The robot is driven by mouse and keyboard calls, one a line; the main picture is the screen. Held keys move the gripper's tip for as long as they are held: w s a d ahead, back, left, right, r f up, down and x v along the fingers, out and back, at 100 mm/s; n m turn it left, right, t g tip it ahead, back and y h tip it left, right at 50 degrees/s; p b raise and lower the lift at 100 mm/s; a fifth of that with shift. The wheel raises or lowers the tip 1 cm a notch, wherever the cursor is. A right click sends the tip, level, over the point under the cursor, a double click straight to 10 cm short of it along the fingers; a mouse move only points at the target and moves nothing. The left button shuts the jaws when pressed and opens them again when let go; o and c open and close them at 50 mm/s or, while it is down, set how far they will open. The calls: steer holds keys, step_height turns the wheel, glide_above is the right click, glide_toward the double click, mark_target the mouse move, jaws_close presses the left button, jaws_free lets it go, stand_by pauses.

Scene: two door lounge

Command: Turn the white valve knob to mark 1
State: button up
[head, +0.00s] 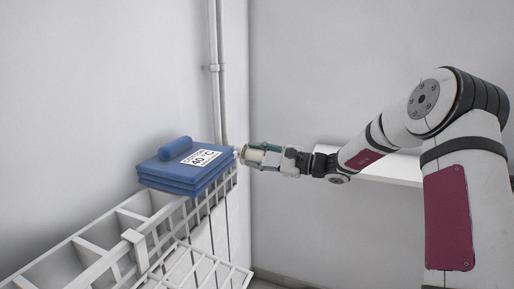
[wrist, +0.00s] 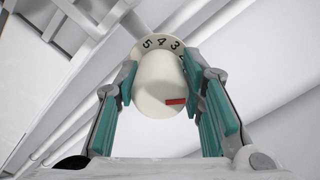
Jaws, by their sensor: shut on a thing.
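The white valve knob (wrist: 160,84) shows in the wrist view between my two teal finger pads. A red mark (wrist: 176,101) on the knob's face points to the right in the picture. My gripper (wrist: 165,88) is shut on the knob, one finger on each side. In the head view my gripper (head: 259,154) is at the pipe's lower end, around the cream knob (head: 252,155). The mark 1 is hidden.
A stack of folded blue cloths (head: 185,168) with a "40 °C" label and a blue roll lies on a white rack (head: 120,243), just left of my gripper. A vertical pipe (head: 217,80) runs up the wall. A white shelf (head: 385,167) is behind my arm.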

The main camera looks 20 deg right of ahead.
steer(key=shift+m+p, duration=0.65)
steer(key=shift+m, duration=0.05)
steer(key=shift+f, duration=0.1)
steer(key=o, duration=1.1)
steer(key=shift+o, duration=0.2)
steer(key=v, duration=1.2)
steer(key=shift+d, duration=0.1)
